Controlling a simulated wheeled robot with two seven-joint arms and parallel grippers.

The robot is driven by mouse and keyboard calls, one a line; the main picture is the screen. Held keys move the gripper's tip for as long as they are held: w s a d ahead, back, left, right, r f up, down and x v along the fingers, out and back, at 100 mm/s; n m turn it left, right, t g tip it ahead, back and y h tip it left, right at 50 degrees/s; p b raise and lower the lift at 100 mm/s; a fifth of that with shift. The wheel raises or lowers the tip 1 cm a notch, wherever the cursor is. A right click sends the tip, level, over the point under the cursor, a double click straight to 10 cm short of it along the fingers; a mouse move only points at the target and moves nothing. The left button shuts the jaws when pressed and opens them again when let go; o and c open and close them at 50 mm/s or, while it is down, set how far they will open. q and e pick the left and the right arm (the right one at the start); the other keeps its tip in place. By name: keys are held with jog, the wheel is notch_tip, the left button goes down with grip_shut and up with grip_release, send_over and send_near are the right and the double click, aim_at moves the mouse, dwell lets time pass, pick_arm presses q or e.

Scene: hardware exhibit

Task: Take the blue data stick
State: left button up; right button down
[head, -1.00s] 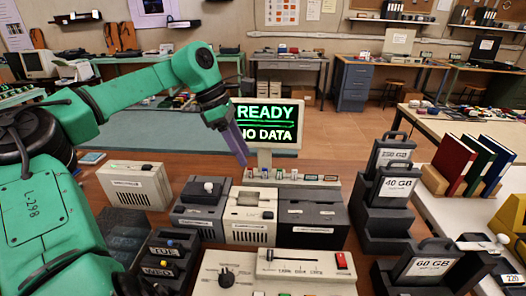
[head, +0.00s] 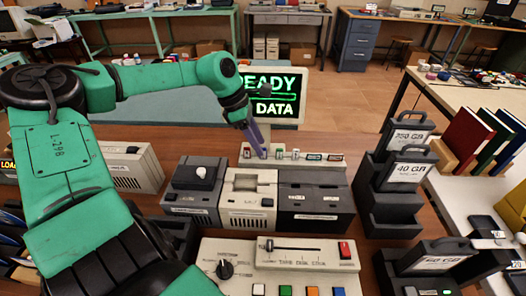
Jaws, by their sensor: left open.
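A pale rack (head: 285,162) with a row of small coloured sticks stands below the monitor, at the back of the wooden desk. The sticks are tiny here, and I cannot tell for sure which one is blue. My left gripper (head: 258,142) reaches in from the left with its purple fingers pointing down at the left part of the rack. It is open, and I see nothing held in it. Its fingers cover part of the rack, and I cannot tell whether they touch a stick. My right gripper is not in view.
The monitor (head: 284,86) reads "READY NO DATA", partly hidden by my arm. Dark and beige drive boxes (head: 250,200) stand in front of the rack. A control panel (head: 300,254) with a slider and coloured buttons is nearer. Dark holders with labelled cartridges (head: 408,172) stand at right.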

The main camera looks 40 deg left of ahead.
pick_arm(q)
jog(key=shift+x, duration=1.2)
jog(key=shift+w+d+f, duration=0.1)
jog(key=shift+d+f, duration=0.05)
jog(key=shift+f, duration=0.1)
grip_shut()
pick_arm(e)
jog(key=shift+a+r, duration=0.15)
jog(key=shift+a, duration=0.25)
pick_arm(q)
jog(key=shift+r, duration=0.1)
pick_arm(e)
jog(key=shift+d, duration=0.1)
